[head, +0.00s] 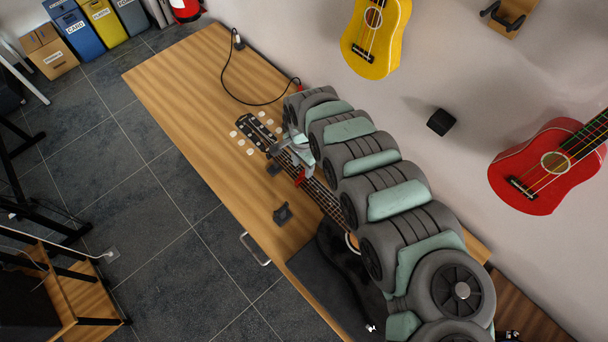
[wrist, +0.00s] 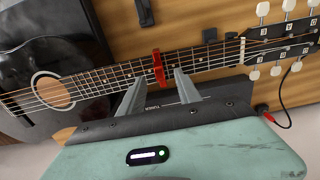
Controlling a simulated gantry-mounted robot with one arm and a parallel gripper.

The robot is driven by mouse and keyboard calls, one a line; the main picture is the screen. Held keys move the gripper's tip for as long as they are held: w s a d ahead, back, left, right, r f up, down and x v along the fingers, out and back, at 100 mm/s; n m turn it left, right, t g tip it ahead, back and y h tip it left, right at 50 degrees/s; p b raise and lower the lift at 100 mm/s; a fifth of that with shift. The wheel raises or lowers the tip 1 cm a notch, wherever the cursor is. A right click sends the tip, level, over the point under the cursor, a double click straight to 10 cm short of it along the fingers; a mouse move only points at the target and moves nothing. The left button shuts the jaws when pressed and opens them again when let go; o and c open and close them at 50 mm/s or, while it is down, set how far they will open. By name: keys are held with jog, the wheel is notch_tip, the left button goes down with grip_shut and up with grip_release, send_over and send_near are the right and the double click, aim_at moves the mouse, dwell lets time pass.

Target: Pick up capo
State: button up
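The red capo (wrist: 158,67) sits across the neck of a black acoustic guitar (wrist: 60,52). In the head view, the capo (head: 300,177) shows as a small red piece on the neck beside my arm. My gripper (wrist: 159,76) is open and empty. Its two grey fingers point at the neck, one on each side of the capo in the picture. The fingertips look close to the capo, but I cannot tell whether they touch it or how deep they reach. In the head view my arm hides part of the guitar (head: 335,250).
A black stand-like piece (head: 282,213) and a smaller dark block (head: 273,168) lie on the wooden table (head: 190,85) near the neck. A black cable (head: 240,98) runs at the back. Ukuleles hang on the wall. The table's left part is clear.

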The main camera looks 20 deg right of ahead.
aim_at(303, 172)
notch_tip(303, 172, down, 4)
jog(key=shift+f, duration=0.2)
jog(key=shift+d+f, duration=0.25)
jog(key=shift+f, duration=0.05)
jog(key=shift+c, duration=0.3)
grip_shut()
